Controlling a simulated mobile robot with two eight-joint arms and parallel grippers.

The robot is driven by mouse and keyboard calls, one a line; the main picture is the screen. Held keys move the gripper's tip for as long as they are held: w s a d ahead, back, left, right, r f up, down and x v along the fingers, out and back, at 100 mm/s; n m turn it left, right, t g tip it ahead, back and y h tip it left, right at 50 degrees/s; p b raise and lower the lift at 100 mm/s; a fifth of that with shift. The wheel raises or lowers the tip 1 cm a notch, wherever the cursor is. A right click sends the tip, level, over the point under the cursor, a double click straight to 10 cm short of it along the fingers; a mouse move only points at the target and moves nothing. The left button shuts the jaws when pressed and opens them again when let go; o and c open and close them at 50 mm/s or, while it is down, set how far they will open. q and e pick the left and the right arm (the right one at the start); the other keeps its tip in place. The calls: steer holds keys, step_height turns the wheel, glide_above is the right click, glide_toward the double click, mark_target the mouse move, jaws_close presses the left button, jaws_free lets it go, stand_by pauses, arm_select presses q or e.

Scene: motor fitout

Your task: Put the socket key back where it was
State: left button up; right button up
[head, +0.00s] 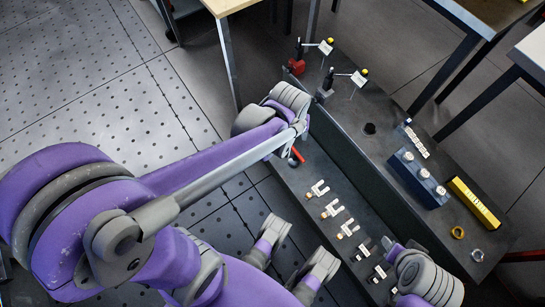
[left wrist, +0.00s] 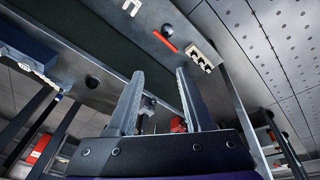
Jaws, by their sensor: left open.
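A red bar with a black round knob (head: 297,155) lies on the lower shelf of the dark bench, close to my left wrist in the head view. It also shows in the left wrist view as a red bar (left wrist: 165,41) beside a black ball. I cannot tell for sure that this is the socket key. My left gripper (left wrist: 160,75) is open, with nothing between its fingers. In the head view its fingers are mostly hidden behind the wrist.
Several pale clips (head: 332,208) stand in a row along the lower shelf. The raised bench top carries a blue block with white-topped parts (head: 418,178), a yellow bar (head: 474,203), a yellow ring (head: 458,232), a black knob (head: 370,128) and two small stands (head: 325,88). Tables stand behind.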

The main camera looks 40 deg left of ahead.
arm_select(q)
steer(key=s+r+m+t, duration=0.1)
steer(key=s+m, duration=0.1)
steer(key=s, duration=0.4)
steer(key=s+d+r+m, duration=0.1)
steer(key=s+r+m, duration=0.1)
steer(key=s, duration=0.4)
steer(key=shift+s+d+r+m+t, duration=0.15)
steer(key=shift+s+r+m+t, duration=0.2)
steer(key=shift+m, duration=0.45)
steer(key=shift+f, duration=0.15)
